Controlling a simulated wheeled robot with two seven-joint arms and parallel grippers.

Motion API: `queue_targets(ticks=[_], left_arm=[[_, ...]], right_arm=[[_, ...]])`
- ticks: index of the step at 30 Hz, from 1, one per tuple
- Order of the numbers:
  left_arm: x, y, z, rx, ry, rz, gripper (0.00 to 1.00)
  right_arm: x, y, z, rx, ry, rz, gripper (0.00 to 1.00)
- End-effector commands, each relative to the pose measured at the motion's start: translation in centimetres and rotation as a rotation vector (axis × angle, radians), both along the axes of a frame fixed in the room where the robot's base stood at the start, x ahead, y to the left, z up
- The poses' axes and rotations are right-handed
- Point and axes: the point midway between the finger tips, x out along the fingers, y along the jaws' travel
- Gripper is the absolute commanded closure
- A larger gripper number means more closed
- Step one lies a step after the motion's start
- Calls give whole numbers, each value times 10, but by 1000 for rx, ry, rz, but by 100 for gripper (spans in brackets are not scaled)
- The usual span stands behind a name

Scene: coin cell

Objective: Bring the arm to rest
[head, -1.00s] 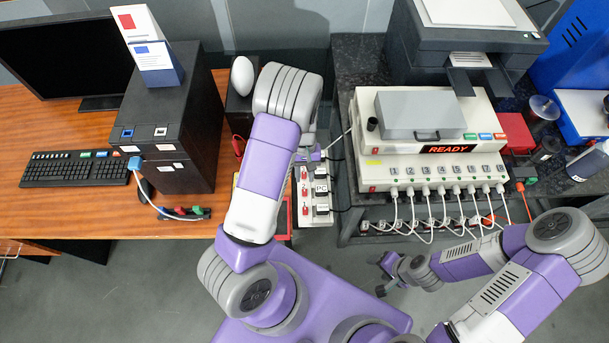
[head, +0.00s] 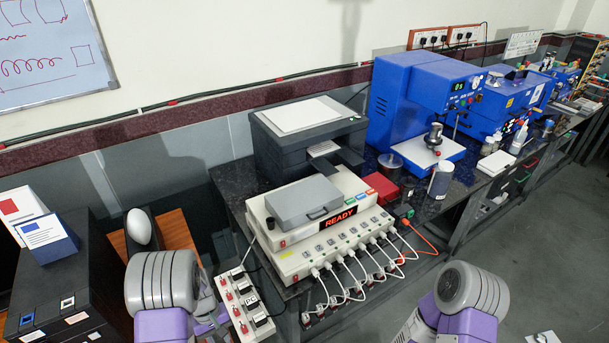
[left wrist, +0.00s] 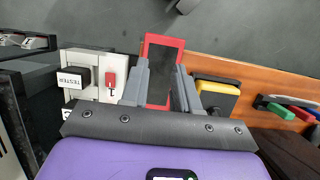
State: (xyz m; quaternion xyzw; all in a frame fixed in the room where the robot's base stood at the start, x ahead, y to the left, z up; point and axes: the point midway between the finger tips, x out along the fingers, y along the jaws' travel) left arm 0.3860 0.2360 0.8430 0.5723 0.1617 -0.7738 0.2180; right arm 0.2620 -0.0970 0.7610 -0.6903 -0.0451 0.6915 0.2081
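A white switch strip (left wrist: 88,62) with a red switch and a "TESTER" label lies just left of the fingers. In the head view my left arm is at the lower left, its gripper mostly hidden behind the arm beside the strip (head: 241,303). My right arm shows only in part at the lower right, and its gripper is out of view.
A power unit reading READY (head: 337,219) with several white plugs stands on the dark bench. A printer (head: 309,135) and blue machines (head: 418,96) stand behind. A black tower (head: 62,290) is at the left, with a white egg-shaped object (head: 139,226).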

Motion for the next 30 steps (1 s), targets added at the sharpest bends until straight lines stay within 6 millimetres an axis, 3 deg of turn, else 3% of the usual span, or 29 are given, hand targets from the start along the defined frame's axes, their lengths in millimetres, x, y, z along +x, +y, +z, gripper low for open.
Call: queue_targets(ticks=[11,18,24,30], left_arm=[[-49,-27,-61,-21,-56,-102,70],[-95,-75,-92,-101,-165,-197,70],[-120,-122,-91,-199,-306,-249,70],[-125,-139,-85,-235,-368,-257,70]], right_arm=[[1,0,-1,0,-1,0,37],[0,0,-1,0,1,0,37],[0,0,-2,0,0,0,37],[0,0,-2,0,0,0,37]])
